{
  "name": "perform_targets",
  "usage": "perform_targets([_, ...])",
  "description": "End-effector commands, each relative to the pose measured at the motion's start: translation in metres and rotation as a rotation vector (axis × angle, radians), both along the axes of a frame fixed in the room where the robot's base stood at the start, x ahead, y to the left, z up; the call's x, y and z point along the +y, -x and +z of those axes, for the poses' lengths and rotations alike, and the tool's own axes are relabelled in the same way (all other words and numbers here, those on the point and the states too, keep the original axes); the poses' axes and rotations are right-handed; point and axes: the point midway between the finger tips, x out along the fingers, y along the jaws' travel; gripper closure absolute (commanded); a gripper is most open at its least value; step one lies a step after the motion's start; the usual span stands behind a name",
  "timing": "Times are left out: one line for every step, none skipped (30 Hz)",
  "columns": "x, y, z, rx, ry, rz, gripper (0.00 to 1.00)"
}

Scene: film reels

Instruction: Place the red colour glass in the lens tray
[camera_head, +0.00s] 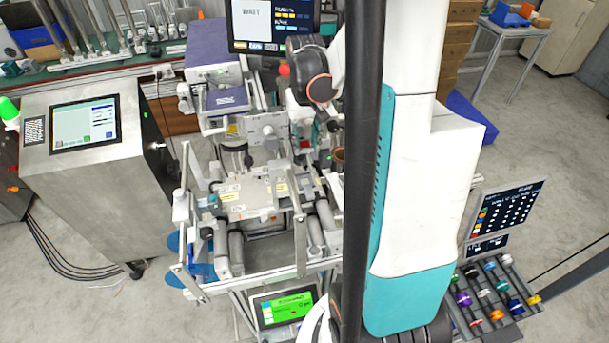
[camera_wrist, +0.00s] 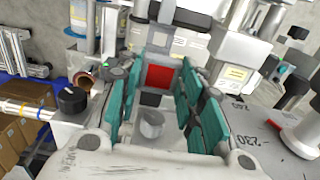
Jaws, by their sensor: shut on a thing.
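The red colour glass (camera_wrist: 158,76) is a square red pane in a dark frame, seen between the far ends of the fingers in the wrist view. My gripper (camera_wrist: 160,84), with teal pads on both sides, is shut on it. In the head view my gripper (camera_head: 304,132) hangs over the right part of the grey film machine, and a small red patch shows there. The glass is close in front of grey machine blocks in the wrist view; I cannot tell whether it touches them. I cannot clearly pick out the lens tray.
The film machine (camera_head: 262,190) has rollers, arms and a green-lit screen (camera_head: 286,308) below. A steel cabinet (camera_head: 95,185) with a screen stands left. A rack (camera_head: 497,292) of coloured spools stands lower right. My arm hides much of the machine's right side. A brown-rimmed cup (camera_wrist: 84,80) shows left.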

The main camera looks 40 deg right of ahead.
Motion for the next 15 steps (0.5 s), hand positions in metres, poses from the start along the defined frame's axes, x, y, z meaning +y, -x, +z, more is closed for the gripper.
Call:
perform_targets([0.000, -0.001, -0.015, 0.000, 0.000, 0.000, 0.84])
perform_targets([0.000, -0.001, -0.023, 0.000, 0.000, 0.000, 0.84])
perform_targets([0.000, 0.000, -0.032, 0.000, 0.000, 0.000, 0.84])
perform_targets([-0.001, -0.001, -0.040, 0.000, 0.000, 0.000, 0.84])
perform_targets([0.000, -0.001, -0.047, 0.000, 0.000, 0.000, 0.84])
perform_targets([0.000, 0.000, -0.056, 0.000, 0.000, 0.000, 0.84])
perform_targets([0.000, -0.001, -0.063, 0.000, 0.000, 0.000, 0.84])
perform_targets([0.000, -0.001, -0.069, 0.000, 0.000, 0.000, 0.84])
perform_targets([0.000, -0.001, -0.076, 0.000, 0.000, 0.000, 0.84])
perform_targets([0.000, 0.000, -0.081, 0.000, 0.000, 0.000, 0.84])
perform_targets([0.000, 0.000, -0.085, 0.000, 0.000, 0.000, 0.84])
perform_targets([0.000, -0.001, -0.089, 0.000, 0.000, 0.000, 0.84])
perform_targets([0.000, -0.001, -0.092, 0.000, 0.000, 0.000, 0.84])
perform_targets([0.000, 0.000, -0.094, 0.000, 0.000, 0.000, 0.84])
perform_targets([0.000, 0.000, -0.095, 0.000, 0.000, 0.000, 0.84])
